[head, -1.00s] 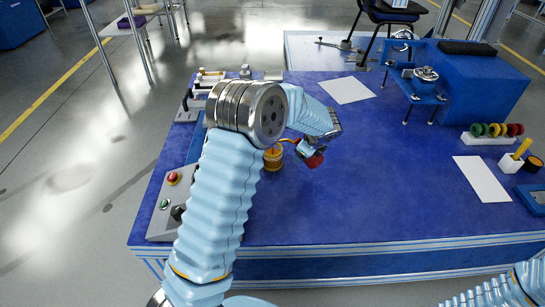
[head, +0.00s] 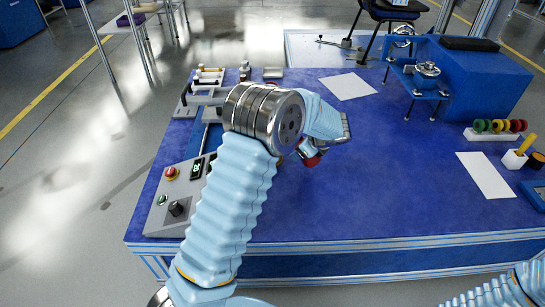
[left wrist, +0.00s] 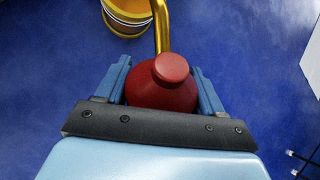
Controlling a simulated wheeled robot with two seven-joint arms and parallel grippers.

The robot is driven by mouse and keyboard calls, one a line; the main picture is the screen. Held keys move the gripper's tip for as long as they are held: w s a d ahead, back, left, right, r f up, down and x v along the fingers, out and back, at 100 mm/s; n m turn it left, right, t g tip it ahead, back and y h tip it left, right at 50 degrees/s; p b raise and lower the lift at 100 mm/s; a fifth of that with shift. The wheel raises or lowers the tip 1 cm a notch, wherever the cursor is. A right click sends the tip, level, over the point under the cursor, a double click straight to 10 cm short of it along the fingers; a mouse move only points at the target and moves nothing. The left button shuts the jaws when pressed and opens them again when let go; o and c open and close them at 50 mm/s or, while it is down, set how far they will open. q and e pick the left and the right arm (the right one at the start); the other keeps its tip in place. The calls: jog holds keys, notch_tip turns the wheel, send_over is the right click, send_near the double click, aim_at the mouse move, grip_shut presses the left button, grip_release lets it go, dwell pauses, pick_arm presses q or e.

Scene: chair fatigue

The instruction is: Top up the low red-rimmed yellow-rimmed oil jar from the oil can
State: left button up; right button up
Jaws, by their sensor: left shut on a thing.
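My left gripper (left wrist: 162,90) is shut on the red oil can (left wrist: 165,88), whose round cap faces the wrist camera. The can's brass spout (left wrist: 161,28) runs up out of the top of that view. The yellow oil jar (left wrist: 128,18) with a dark band is beside the spout there, partly cut off; I cannot tell whether they touch. In the head view the red can (head: 313,161) shows below my left gripper (head: 308,153), over the blue table, and my arm hides nearly all of the jar. My right gripper is out of view.
A grey control box (head: 175,205) with a red button and black knob stands at the table's left. A blue stand (head: 485,80), a rack of coloured rings (head: 497,130) and white sheets (head: 485,175) lie to the right. The table's middle is clear.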

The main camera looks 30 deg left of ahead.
pick_arm(q)
notch_tip(320, 180, down, 2)
jog(key=shift+f+y+b, duration=0.2)
jog(key=shift+y+b, duration=0.4)
jog(key=shift+y, duration=0.2)
jog(key=shift+a+f+m+y, duration=0.1)
jog(key=shift+a+m+y, duration=0.2)
jog(key=shift+y, duration=0.2)
jog(key=shift+a, duration=0.1)
jog(key=shift+r+y, duration=0.3)
jog(key=shift+r, duration=0.1)
jog(key=r+y+p, duration=0.1)
jog(key=a+r+p, duration=0.1)
jog(key=r, duration=0.1)
jog(key=shift+s+y, duration=0.15)
jog(key=shift+y, duration=0.25)
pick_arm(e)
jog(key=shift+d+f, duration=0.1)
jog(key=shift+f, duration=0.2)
pick_arm(q)
jog(key=shift+a+m, duration=0.1)
jog(key=shift+m, duration=0.2)
